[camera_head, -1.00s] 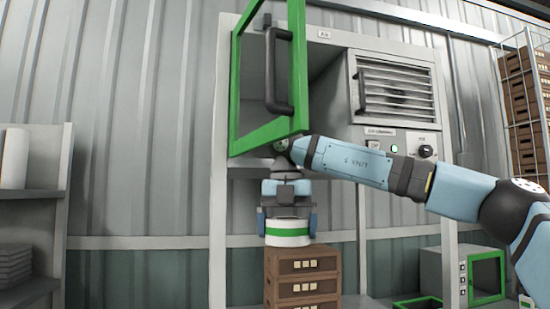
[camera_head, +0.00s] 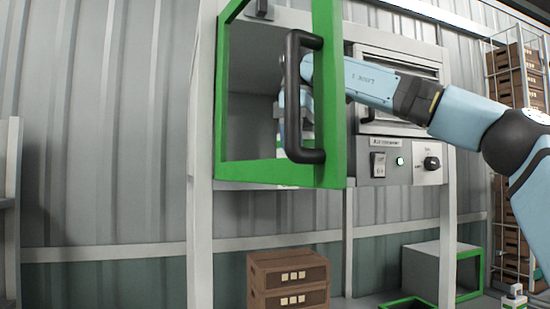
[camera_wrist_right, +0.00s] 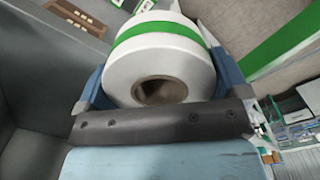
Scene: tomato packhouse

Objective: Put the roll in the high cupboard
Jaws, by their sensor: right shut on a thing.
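The roll (camera_wrist_right: 190,62) is white with a green band and a brown core. In the right wrist view it sits between the blue fingers of my right gripper (camera_wrist_right: 162,72), which is shut on it. In the head view my right gripper and the roll are mostly hidden behind the black door handle (camera_head: 293,125) and the green door frame. The gripper is at the height of the cupboard opening. My left gripper is not in view.
An air-conditioner panel (camera_head: 410,168) with a switch and knob is right of the cupboard. Brown crates (camera_head: 288,275) are stacked below. A low grey box with a green-framed door (camera_head: 430,270) stands at lower right. Racked crates (camera_head: 517,70) are far right.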

